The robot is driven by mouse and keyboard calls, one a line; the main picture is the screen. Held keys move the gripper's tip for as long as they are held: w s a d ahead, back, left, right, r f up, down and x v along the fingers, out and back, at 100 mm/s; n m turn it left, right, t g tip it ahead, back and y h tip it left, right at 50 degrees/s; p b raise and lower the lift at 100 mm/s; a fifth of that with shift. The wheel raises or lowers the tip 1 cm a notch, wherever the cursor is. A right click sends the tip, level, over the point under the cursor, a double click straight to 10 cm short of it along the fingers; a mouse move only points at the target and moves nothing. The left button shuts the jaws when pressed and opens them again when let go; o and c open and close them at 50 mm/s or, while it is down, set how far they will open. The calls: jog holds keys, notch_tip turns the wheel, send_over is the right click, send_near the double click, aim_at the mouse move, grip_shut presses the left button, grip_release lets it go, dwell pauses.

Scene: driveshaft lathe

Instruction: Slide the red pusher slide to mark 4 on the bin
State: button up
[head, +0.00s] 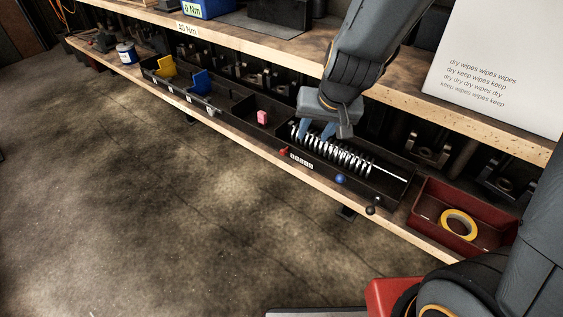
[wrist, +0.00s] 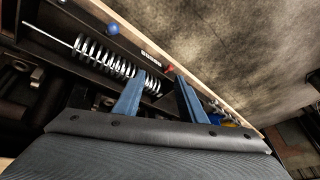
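The bin (head: 384,195) is a long dark tray with a coiled metal spring (head: 340,155) on a rod inside. The small red pusher slide (head: 283,152) is at the left end of the bin's front edge, left of a row of white marks (head: 301,162); their numbers are too small to read. In the wrist view the red slide (wrist: 169,69) shows between the fingertips, beyond them. My gripper (head: 315,135) is over the left part of the spring. Its two blue fingers are apart and empty in the wrist view (wrist: 160,76). I cannot tell whether they touch the spring.
A blue knob (head: 341,179) and a black knob (head: 370,210) are on the bin's front. A red tray (head: 430,216) with a yellow tape ring (head: 458,225) stands to the right. A pink block (head: 262,117) lies left. The upper shelf (head: 485,121) overhangs behind; the floor in front is clear.

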jog(key=w+a+f+m+t+b, duration=0.1)
jog(key=w+a+f+t+b, duration=0.3)
jog(key=w+a+f+b, duration=0.55)
jog(key=m+t+h+b, duration=0.4)
jog(key=t+h+b, duration=0.1)
jog(key=h+b, duration=0.8)
send_near(281, 153)
jog(key=d+b, duration=0.1)
jog(key=shift+y, duration=0.3)
jog(key=shift+b+x, duration=1.3)
jog(key=shift+x, duration=2.8)
jog(key=shift+w+a+r, duration=0.1)
jog(key=shift+a+r, duration=0.05)
grip_shut()
